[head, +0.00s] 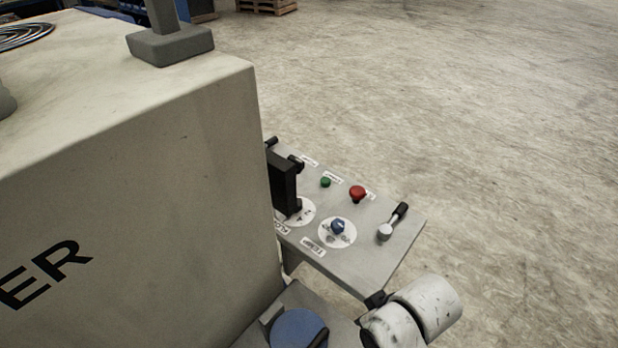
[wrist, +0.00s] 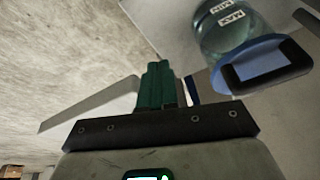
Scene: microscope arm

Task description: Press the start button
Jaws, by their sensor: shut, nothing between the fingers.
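A small green button (head: 325,182) stands on a grey sloped control panel (head: 385,262) in the head view. The label beside it is too small to read, so I cannot confirm that it is the start button. A larger red mushroom button (head: 357,192) is just right of it. My gripper (wrist: 158,72) shows in the wrist view, with its teal fingers shut together and empty. I cannot make out its fingers in the head view. The panel's buttons do not show in the wrist view.
A big beige machine body (head: 150,190) fills the left. A clear container (wrist: 222,30) marked MIN and MAX is close right of my fingers. Open floor (head: 480,120) lies beyond the panel.

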